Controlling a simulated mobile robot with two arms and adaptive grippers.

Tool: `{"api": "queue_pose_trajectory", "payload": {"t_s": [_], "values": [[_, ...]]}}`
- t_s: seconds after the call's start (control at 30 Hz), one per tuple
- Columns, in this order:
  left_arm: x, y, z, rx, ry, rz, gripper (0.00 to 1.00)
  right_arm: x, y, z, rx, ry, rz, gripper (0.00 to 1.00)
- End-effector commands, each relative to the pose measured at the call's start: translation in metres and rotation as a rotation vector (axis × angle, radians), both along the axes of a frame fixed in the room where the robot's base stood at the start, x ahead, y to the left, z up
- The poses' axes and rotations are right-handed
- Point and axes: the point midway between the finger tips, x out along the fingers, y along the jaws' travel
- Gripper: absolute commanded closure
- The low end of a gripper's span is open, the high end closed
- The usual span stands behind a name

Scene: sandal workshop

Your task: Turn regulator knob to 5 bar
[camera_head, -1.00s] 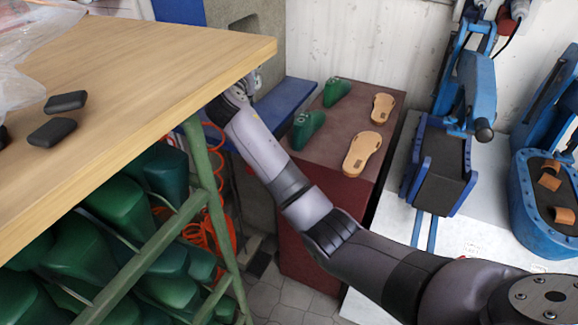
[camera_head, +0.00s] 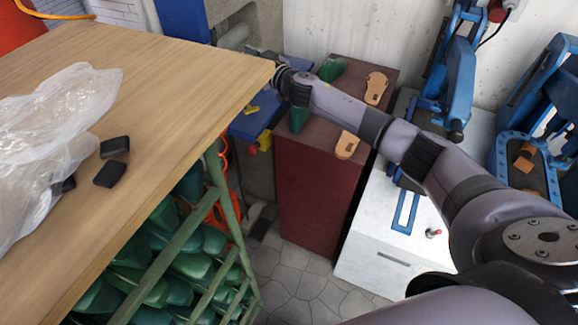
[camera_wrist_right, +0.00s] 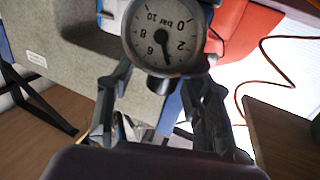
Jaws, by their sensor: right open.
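The regulator's round gauge (camera_wrist_right: 163,38) fills the top middle of the right wrist view, with a white dial marked bar. Its dark needle points down, between the 6 and the 2, around where 4 would sit. In the head view the right gripper (camera_head: 276,68) is at the wooden table's far corner, mostly hidden behind the wrist. My left gripper is not in view.
The wooden table (camera_head: 190,85) holds a clear plastic bag (camera_head: 50,140) and black blocks (camera_head: 110,174). A dark red cabinet (camera_head: 320,195) carries green lasts and tan soles. Blue machines (camera_head: 458,80) stand at right. In the wrist view a grey block (camera_wrist_right: 60,60) is beside the gauge.

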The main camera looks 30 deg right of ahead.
Motion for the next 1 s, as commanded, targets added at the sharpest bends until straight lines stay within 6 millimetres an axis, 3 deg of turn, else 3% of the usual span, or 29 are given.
{"api": "queue_pose_trajectory", "payload": {"t_s": [0.1, 0.5, 1.0], "values": [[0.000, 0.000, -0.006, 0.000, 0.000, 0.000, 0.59, 0.001, -0.001, -0.001, -0.001, -0.002, 0.072, 0.53], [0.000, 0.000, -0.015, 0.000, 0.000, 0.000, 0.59, -0.069, -0.029, -0.004, 0.000, 0.000, 0.067, 0.53], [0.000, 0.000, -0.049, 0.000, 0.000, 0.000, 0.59, -0.155, -0.065, -0.006, -0.002, 0.000, 0.066, 0.53]]}}
